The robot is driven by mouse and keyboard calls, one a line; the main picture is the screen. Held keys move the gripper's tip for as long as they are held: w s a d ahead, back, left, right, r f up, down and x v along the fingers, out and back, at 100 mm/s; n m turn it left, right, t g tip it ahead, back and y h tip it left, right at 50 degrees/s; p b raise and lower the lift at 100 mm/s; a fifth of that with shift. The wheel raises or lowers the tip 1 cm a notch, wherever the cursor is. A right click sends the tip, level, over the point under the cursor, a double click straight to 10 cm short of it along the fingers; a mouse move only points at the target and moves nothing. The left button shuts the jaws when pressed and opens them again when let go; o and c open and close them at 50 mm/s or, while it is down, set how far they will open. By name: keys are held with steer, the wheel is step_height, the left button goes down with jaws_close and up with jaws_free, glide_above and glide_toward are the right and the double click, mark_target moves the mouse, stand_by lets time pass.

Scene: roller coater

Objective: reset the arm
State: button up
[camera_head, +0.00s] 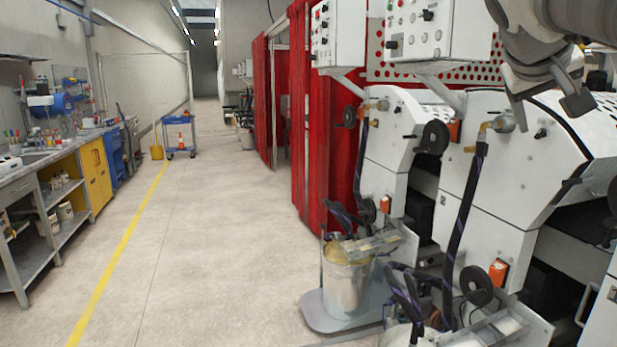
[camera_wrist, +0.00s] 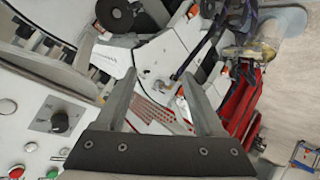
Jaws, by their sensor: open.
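My gripper (camera_head: 548,98) is at the upper right of the head view, in front of the white roller coater machine (camera_head: 510,185). In the wrist view my gripper (camera_wrist: 160,95) shows two grey fingers spread apart with nothing between them. The gripper is open and empty. Part of my arm comes in from the top right of the head view. The rest of the arm is out of the picture.
Control boxes (camera_head: 440,30) hang close left of my gripper; one panel with knobs (camera_wrist: 45,125) is near in the wrist view. Red curtains (camera_head: 312,120) and a metal bucket (camera_head: 346,285) stand by the machines. The floor (camera_head: 200,240) is clear towards the workbench (camera_head: 60,180).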

steer(key=s+a+f+n+g+y+p, duration=0.1)
steer(key=s+a+f+y, duration=0.3)
steer(key=s+a+f, duration=0.5)
steer(key=s+a+f+n+y+p, duration=0.2)
steer(key=s+a+f+y+p, duration=0.2)
steer(key=s+a+f, duration=0.5)
steer(key=a+f, duration=0.3)
steer(key=f, duration=0.4)
steer(key=shift+a+f+g+y, duration=0.15)
steer(key=shift+g+y, duration=0.15)
steer(key=shift+g, duration=0.1)
steer(key=shift+c, duration=1.6)
